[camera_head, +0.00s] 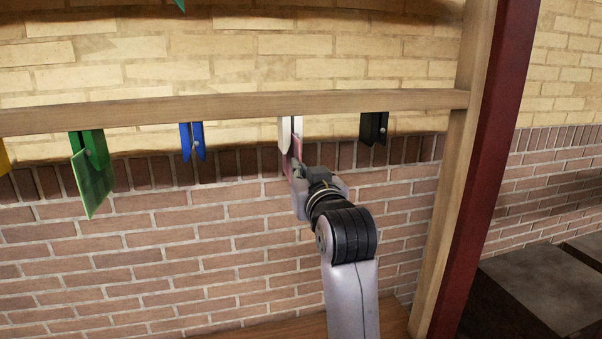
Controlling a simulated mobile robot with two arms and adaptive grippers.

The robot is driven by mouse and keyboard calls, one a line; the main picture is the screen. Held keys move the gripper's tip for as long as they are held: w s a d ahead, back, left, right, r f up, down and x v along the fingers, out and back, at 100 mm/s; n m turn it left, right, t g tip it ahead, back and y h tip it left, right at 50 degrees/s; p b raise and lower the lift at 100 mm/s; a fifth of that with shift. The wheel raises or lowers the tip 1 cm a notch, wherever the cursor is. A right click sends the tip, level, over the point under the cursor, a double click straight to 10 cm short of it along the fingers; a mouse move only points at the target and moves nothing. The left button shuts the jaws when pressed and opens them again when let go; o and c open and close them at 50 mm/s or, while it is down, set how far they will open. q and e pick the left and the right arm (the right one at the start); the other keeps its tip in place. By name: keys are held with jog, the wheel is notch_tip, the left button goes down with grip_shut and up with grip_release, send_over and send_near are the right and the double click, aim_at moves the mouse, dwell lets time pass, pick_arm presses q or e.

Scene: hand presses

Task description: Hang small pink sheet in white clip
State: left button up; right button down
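The white clip (285,130) hangs from the wooden crossbar, right of the middle of the view. The small pink sheet (296,147) shows as a narrow strip at the lower end of the white clip. It looks nearly edge-on. My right gripper (293,168) is raised just below the white clip, at the sheet's lower part. Its fingers are seen from behind and partly hidden by its own body, so I cannot tell how firmly they close. Whether the clip's jaws grip the sheet is also unclear. My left gripper is not in view.
The wooden crossbar (230,110) also carries a black clip (373,128) to the right, a blue clip (192,140), and a green clip (88,145) with a green sheet (93,185). A wooden post (458,180) stands at right. A brick wall (170,260) is behind.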

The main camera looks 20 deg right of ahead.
jog(key=c, duration=1.7)
grip_release()
jog(key=shift+o, duration=1.1)
jog(key=s, duration=0.7)
jog(key=shift+f, duration=0.1)
